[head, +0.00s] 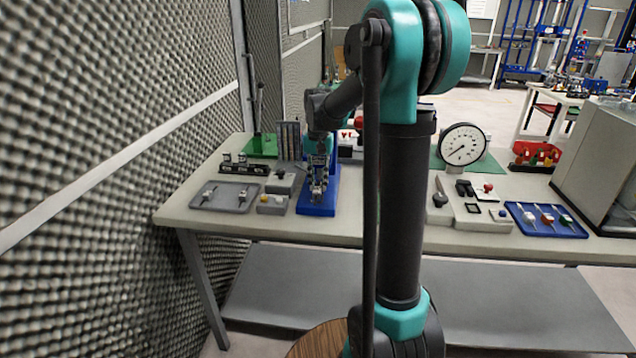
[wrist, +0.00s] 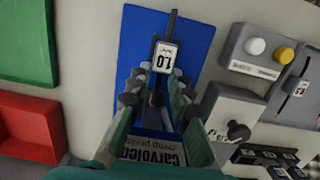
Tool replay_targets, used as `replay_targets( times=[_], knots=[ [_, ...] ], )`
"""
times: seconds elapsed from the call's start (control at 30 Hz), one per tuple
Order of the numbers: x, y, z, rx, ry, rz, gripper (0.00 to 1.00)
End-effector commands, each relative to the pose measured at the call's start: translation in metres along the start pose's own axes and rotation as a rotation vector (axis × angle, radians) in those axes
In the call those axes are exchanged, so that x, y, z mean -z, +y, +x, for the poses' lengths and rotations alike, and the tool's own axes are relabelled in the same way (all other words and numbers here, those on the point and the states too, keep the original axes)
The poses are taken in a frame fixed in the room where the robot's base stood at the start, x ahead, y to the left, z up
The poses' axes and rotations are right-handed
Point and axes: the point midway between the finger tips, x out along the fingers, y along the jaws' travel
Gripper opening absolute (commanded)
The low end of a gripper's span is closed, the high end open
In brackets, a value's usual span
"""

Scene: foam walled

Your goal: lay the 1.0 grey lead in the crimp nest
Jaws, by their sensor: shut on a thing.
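The 1.0 grey lead, a thin dark grey bar with a white tag marked 1.0 (wrist: 164,57), is between the fingers of my gripper (wrist: 157,88) in the wrist view. The gripper is shut on it, and one end sticks out past the fingers. Behind it is a blue tray or base (wrist: 195,35) with partly covered lettering. In the head view my gripper (head: 318,188) hangs over this blue base (head: 317,209); the lead is too small to make out there. I cannot tell whether the lead touches the base. I cannot identify the crimp nest for sure.
Beside the blue base are a button box (wrist: 241,63) and a grey block with a black knob (wrist: 218,104). A grey tray (head: 241,207) holds small tagged pieces at the bench's left. A gauge (head: 463,146) and blue tray (head: 520,226) stand right. A foam wall is left.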

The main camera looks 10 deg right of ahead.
Motion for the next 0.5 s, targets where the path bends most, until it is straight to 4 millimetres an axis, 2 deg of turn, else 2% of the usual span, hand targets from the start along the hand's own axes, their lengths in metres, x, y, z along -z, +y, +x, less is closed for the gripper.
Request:
replay_targets(
  times=[0.5],
  knots=[
    [0.0009,-0.0001,0.01,0.0,0.0,0.0,0.0]
  ],
)
